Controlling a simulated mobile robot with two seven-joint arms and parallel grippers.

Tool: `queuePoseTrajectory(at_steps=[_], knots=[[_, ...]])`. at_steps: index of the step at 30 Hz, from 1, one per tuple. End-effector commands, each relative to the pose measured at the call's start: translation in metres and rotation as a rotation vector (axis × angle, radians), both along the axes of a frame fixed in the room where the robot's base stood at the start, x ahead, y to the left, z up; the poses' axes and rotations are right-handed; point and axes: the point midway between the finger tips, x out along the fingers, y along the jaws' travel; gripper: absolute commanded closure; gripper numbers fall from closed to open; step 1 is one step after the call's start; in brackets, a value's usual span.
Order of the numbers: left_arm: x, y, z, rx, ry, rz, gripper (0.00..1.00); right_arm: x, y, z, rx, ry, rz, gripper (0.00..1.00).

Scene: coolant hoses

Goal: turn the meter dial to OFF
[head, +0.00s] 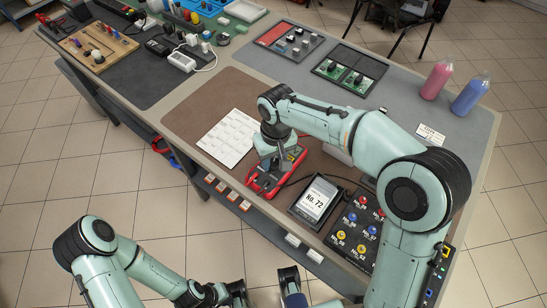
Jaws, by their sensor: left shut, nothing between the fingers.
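The meter (264,187) is a red-cased device with a dark face, lying on the brown mat near the table's front edge. My right arm reaches over the table from the right. Its gripper (277,160) points down at the meter, and its fingertips are over or against the face. The gripper covers the dial, so the dial's setting and any touch are hidden. The finger gap is too small to see. My left gripper (240,293) is low at the bottom edge, shut and empty, in front of the table and away from the meter.
A white printed sheet (229,138) lies left of the meter. Right of it are a "No. 72" display (317,199) and a black panel of numbered coloured knobs (343,238). A dark cable runs beside the meter. Pink (437,78) and blue (470,95) bottles stand at the far right.

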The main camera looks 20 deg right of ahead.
Motion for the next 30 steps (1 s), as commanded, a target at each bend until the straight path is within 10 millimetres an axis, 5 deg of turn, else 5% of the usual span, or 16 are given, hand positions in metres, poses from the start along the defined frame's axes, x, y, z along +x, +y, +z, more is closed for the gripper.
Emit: queuePoseTrajectory(at_steps=[11,30], knots=[[-0.001,0.0,0.005,-0.001,0.006,-0.001,1.0,0.0,0.0,0.001,0.0,0.001,0.056,0.93],[0.001,0.0,0.036,-0.003,0.016,-0.005,1.0,0.0,0.001,0.001,0.0,0.002,0.524,0.93]])
